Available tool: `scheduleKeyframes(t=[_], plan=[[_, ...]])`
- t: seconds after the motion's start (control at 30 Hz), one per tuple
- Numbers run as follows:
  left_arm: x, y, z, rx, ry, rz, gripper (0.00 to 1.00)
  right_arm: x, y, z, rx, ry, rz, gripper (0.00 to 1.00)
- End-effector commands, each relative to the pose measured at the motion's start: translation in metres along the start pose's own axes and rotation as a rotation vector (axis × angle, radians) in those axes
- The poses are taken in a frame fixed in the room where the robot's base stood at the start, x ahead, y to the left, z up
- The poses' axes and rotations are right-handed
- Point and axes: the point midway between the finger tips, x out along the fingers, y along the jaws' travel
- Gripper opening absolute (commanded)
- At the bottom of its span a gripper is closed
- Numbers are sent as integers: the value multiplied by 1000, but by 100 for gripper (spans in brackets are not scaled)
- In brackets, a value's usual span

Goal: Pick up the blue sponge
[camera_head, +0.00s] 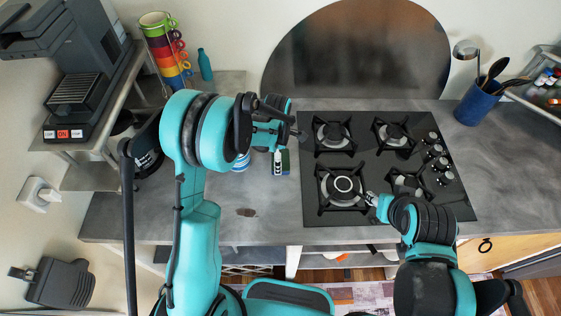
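A small block with dark green and blue parts (285,167), which looks like the sponge, lies on the grey counter just left of the stove. My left gripper (278,161) points down over it, and its pale fingertips overlap the block from this view. Its wrist and fingers cover part of the block, so I cannot tell whether they touch it or are closed on it. My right gripper (371,199) is low over the front left burner, with no object visible in it. Its finger opening is too small to make out.
A black gas stove (360,213) fills the counter's middle. A blue-and-white striped cup (241,163) stands close left of my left gripper. Stacked coloured mugs (165,50), a teal bottle (205,64) and a blue utensil pot (474,104) stand farther back. The front left counter is mostly clear.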

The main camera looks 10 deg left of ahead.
Motion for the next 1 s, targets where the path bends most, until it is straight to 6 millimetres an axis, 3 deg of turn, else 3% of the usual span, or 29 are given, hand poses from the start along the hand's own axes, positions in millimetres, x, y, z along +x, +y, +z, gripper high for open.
scheduleKeyframes(t=[0.03,0.1,0.57,0.83,1.0], plan=[[0,0,0,0,0,0,81,0,0,0,0,0,0,40],[0,0,0,0,0,0,72,0,0,0,0,0,0,40],[-5,0,0,0,0,-1,69,-1,0,-1,0,0,0,40],[-46,0,0,0,0,0,69,-8,0,-6,0,0,0,40],[-66,-20,36,6,0,0,69,-12,0,-8,0,0,0,40]])
